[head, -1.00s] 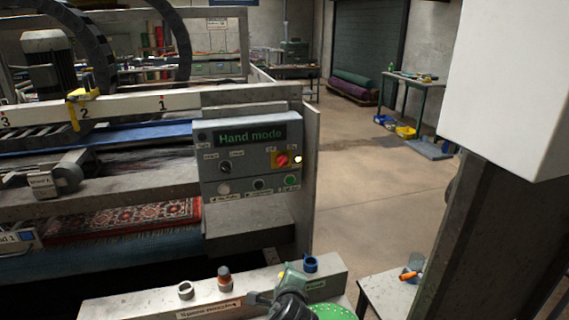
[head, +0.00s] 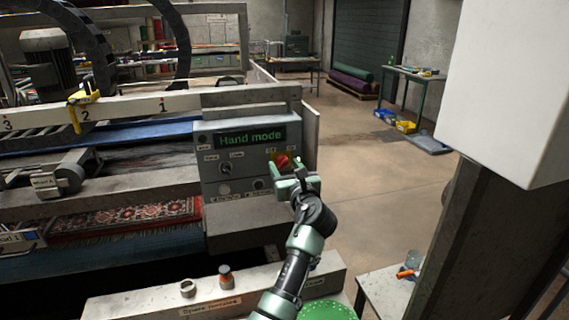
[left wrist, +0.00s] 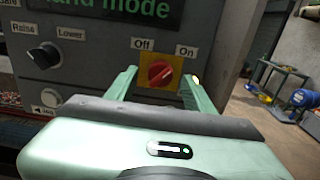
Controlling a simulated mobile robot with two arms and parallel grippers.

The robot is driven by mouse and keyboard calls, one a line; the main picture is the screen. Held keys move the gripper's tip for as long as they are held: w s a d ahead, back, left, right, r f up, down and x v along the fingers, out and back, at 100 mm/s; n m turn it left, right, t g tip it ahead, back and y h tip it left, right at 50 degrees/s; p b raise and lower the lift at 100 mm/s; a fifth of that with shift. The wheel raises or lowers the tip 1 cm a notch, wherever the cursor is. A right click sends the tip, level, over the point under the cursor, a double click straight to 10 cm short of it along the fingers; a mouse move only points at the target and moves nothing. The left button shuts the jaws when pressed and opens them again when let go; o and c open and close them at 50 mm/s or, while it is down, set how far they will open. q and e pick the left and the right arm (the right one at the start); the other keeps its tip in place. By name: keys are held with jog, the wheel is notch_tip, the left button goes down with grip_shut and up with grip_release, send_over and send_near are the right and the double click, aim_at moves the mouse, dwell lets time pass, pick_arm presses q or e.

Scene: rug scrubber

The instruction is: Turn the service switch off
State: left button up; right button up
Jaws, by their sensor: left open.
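The service switch (left wrist: 161,73) is a red rotary knob on a yellow plate, with "Off" at its upper left and "On" at its upper right in the left wrist view. It also shows in the head view (head: 282,161), partly hidden by my gripper. It sits on a grey control panel (head: 208,150) whose screen reads "Hand mode". My left gripper (left wrist: 163,76) is open, its green fingers on either side of the knob. I cannot tell whether they touch it. In the head view the left gripper (head: 293,171) is in front of the panel. The right gripper is not in view.
A Raise/Lower knob (left wrist: 44,55) is left of the switch. Open floor (head: 370,180) spreads to the right.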

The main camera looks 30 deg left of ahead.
pick_arm(q)
jog(key=shift+w+a, duration=0.3)
jog(key=shift+a, duration=0.05)
grip_shut()
